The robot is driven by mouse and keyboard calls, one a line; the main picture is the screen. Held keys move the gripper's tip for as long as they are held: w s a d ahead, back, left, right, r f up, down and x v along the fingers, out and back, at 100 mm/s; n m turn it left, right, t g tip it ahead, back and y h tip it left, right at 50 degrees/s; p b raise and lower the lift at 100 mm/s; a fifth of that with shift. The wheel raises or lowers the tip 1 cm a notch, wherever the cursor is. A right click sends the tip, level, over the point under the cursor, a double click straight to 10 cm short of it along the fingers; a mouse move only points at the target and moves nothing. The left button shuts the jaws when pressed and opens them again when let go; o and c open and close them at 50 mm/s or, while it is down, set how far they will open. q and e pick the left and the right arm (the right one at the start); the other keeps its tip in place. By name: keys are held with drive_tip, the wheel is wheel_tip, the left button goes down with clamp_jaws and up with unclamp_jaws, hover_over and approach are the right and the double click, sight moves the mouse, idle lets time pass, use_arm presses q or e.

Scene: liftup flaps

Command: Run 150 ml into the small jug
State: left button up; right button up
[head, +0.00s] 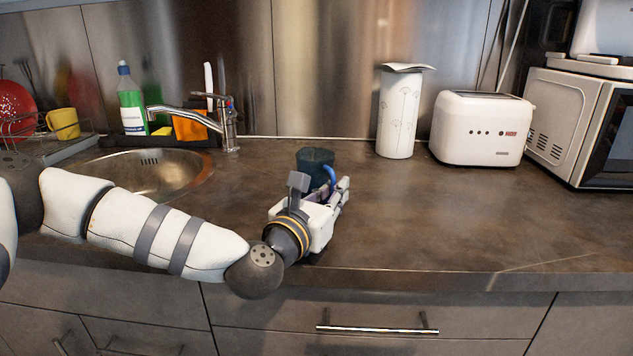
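A small dark teal vessel (315,157), likely the small jug, stands on the counter near the middle of the head view. A curved blue part that looks like its handle (331,174) shows on its right side. My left gripper (322,183) is directly in front of it, at its handle side, and hides its lower part. I cannot tell whether the fingers touch or hold it. The tap (228,125), a chrome mixer with a spout pointing left, stands at the back edge of the sink (165,165). No water shows from the spout. My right gripper is out of view.
A dish rack with a yellow mug (63,123) is far left. A paper towel roll (396,115), toaster (482,129) and microwave (580,125) line the back right. The counter's (460,215) right front is clear.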

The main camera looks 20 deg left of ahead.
sight(333, 174)
use_arm(q)
clamp_jaws()
